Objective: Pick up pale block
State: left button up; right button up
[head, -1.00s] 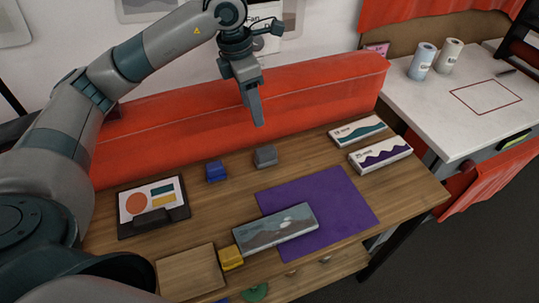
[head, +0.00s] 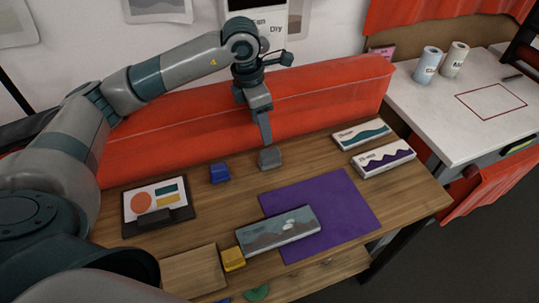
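A small grey block (head: 269,158), the palest of the small blocks in view, sits on the wooden table near its back edge. My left gripper (head: 266,143) points down just above and behind this block, its fingertips close to the block's top. The fingers show edge-on, so I cannot tell how far apart they are or whether they touch the block. My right gripper is not in view.
A blue block (head: 219,173) stands left of the grey one. A purple mat (head: 345,208) with a picture box (head: 270,231) lies in front. A yellow block (head: 232,259), a framed card (head: 157,205) and a red padded barrier (head: 330,98) are around.

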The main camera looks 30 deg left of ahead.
pick_arm(q)
jog(key=p, duration=0.2)
send_over(269, 152)
jog(key=f, duration=0.3)
jog(key=a+f, duration=0.1)
jog(key=f, duration=0.1)
jog(key=shift+s+f, duration=0.25)
jog(key=shift+s, duration=0.05)
jog(key=shift+f, duration=0.6)
jog(key=shift+d, duration=0.1)
jog(key=shift+w+d+f+p, duration=0.1)
jog(key=shift+d+f+p, duration=0.05)
jog(key=shift+f+p, duration=0.55)
jog(key=f+p, duration=0.1)
jog(key=f, duration=0.1)
jog(key=shift+w+d+f+p, duration=0.2)
jog(key=shift+d+f+p, duration=0.1)
jog(key=shift+p, duration=0.1)
jog(key=shift+w+f, duration=0.1)
jog(key=shift+f, duration=0.45)
jog(key=c, duration=1.2)
